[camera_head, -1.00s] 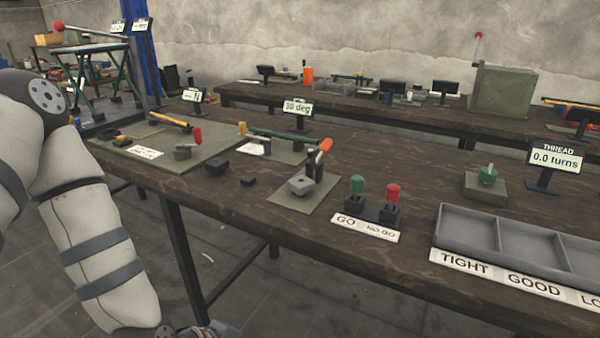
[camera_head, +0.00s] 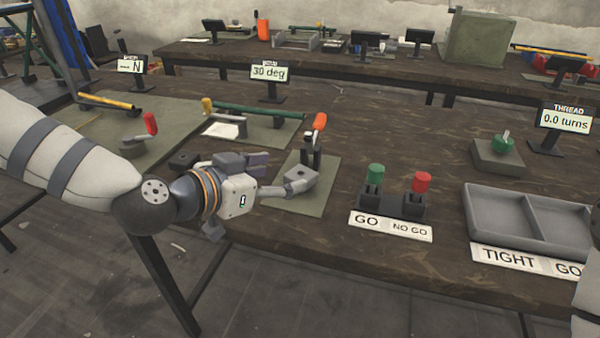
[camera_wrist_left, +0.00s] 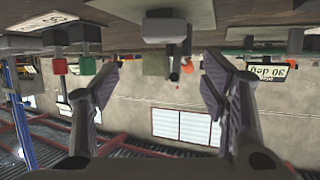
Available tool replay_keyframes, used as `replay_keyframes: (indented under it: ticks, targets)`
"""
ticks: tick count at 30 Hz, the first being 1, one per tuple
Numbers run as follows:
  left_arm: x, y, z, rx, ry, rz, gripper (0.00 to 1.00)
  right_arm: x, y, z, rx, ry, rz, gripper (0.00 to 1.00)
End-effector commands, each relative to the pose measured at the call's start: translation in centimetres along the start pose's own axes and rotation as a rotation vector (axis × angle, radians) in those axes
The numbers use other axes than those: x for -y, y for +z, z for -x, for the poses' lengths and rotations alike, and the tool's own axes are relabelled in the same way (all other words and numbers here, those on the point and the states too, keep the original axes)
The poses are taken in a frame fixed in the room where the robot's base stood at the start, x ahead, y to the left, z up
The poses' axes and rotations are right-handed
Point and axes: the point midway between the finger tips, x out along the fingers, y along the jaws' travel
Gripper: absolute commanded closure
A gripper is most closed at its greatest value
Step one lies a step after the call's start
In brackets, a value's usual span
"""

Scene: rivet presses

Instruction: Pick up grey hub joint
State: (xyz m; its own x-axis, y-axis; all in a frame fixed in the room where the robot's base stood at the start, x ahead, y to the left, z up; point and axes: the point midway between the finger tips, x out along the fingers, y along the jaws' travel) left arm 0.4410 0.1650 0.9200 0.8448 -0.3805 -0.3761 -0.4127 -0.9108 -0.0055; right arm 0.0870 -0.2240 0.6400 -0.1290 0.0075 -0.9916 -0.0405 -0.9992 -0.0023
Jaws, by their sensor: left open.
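The grey hub joint (camera_head: 300,178) is a small light-grey block on a green mat (camera_head: 313,204), in front of an upright toggle clamp with an orange handle (camera_head: 319,122). My left gripper (camera_head: 273,177) is open just left of it, low over the table, its near finger reaching close to the block; I cannot tell whether they touch. In the left wrist view, which is upside down, the grey block (camera_wrist_left: 165,28) is at the top, between the spread fingers (camera_wrist_left: 161,75), with nothing held. My right gripper is out of view.
Right of the mat stand the green GO (camera_head: 376,175) and red NO GO (camera_head: 421,183) gauges. A grey sorting tray (camera_head: 488,230) is farther right. A dark block (camera_head: 183,161) and a red-handled clamp (camera_head: 150,124) are left. Free tabletop lies behind the gauges.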

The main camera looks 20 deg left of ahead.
Motion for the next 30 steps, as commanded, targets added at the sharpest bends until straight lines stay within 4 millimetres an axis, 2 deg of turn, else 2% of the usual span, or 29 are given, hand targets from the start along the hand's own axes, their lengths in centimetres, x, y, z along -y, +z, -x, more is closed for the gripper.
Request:
replay_keyframes:
  ticks: [1,7,12,15,21,23,28,30]
  targets:
    - [-0.1,0.9,-1.4,0.015,0.004,0.005,0.33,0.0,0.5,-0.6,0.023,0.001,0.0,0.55]
    - [0.1,1.4,-4.1,0.018,0.002,0.009,0.33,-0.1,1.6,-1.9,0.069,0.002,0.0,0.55]
    - [0.4,2.1,-7.3,0.017,0.003,0.008,0.33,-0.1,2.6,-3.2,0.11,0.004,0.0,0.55]
    - [0.4,1.7,-8.2,0.012,0.002,0.007,0.33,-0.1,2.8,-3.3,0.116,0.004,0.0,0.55]
    - [0.4,1.3,-8.2,0.007,0.002,0.005,0.33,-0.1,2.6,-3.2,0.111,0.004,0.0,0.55]
    - [0.4,1.3,-8.1,0.007,0.001,0.005,0.45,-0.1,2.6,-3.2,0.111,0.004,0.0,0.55]
    - [0.4,1.3,-8.1,0.007,0.001,0.006,0.83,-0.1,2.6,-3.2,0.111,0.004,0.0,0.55]
    - [0.4,1.3,-8.1,0.007,0.001,0.006,0.85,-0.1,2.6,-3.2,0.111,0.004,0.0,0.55]
